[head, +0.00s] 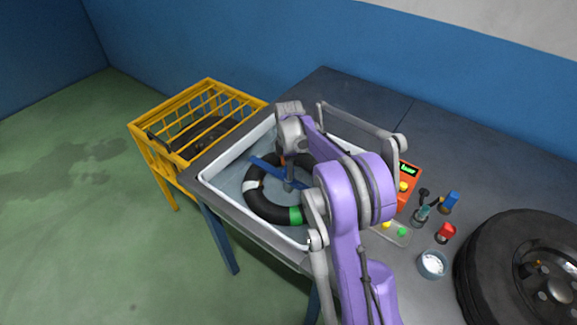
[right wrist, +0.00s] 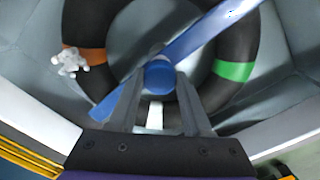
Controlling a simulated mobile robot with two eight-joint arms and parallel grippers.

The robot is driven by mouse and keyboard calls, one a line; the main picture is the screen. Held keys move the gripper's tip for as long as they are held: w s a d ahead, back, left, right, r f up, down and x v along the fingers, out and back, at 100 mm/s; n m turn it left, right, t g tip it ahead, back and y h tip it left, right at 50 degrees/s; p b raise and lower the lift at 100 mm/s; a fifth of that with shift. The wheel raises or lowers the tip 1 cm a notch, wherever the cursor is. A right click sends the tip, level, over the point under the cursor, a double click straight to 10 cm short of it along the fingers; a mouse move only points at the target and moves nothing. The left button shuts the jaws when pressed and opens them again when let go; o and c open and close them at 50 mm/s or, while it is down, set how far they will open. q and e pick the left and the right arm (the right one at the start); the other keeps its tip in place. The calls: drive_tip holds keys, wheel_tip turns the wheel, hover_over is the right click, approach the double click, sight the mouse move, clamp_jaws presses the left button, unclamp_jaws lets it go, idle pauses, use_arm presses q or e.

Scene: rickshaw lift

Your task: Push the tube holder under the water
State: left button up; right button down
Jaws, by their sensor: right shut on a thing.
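The tube holder is a blue bar (head: 262,165) with a round blue knob, lying across a black tube (head: 268,210) in the water basin (head: 248,232). In the right wrist view the bar (right wrist: 205,38) crosses the tube (right wrist: 86,20) at a slant. The tube has green, orange and white bands. My right gripper (head: 289,182) is shut on the holder's knob; its fingers (right wrist: 159,88) flank the knob in the right wrist view. A small white cluster, perhaps bubbles, shows by the orange band (right wrist: 92,55). I cannot tell how deep the tube sits. My left gripper is not in view.
A yellow crate (head: 165,160) with dark contents stands left of the table. My purple arm hides part of the basin.

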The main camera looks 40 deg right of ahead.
drive_tip(key=shift+a+f, duration=0.1)
drive_tip(key=shift+f, duration=0.1)
drive_tip(key=shift+c, duration=1.7)
unclamp_jaws()
drive_tip(key=shift+f, duration=0.1)
wheel_tip(320, 180, up, 11)
drive_tip(key=shift+p, duration=0.3)
